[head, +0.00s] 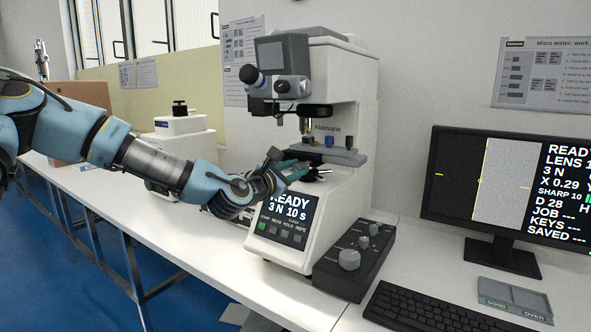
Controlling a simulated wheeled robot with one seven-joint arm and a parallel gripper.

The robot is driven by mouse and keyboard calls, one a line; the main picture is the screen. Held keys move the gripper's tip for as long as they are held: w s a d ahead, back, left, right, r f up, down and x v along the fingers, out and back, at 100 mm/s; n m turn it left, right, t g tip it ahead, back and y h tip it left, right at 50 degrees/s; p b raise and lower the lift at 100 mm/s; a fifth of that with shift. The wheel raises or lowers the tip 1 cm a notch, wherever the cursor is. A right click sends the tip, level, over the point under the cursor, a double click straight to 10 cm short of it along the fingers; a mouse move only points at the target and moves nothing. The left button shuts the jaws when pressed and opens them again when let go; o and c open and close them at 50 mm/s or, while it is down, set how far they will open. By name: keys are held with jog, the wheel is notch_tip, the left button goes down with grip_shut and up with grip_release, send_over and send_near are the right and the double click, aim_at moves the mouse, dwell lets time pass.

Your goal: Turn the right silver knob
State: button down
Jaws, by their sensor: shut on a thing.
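The white hardness tester (352,95) stands on the bench, with its stage below the turret. My gripper (297,172) reaches in from the left to the front of this stage. Its greenish fingertips are closed around a small knob at the stage front, mostly hidden by the fingers. A dark part with a small silvery tip (324,172) sticks out just right of the fingers. I take the held piece to be the right silver knob, but its surface is too small and covered to see clearly.
A black control box (330,281) with silver knobs (349,259) stands right of the tester. A keyboard (430,312), monitor (500,190) and grey tray (513,298) are further right. Another white instrument (180,135) stands behind my arm.

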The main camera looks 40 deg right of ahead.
jog(key=shift+n, duration=0.7)
jog(key=c, duration=0.6)
grip_release()
jog(key=shift+a, duration=0.1)
jog(key=b+v, duration=0.2)
jog(key=v, duration=0.8)
jog(key=shift+a+b, duration=0.3)
jog(key=shift+b, duration=0.05)
jog(key=shift+f, duration=0.1)
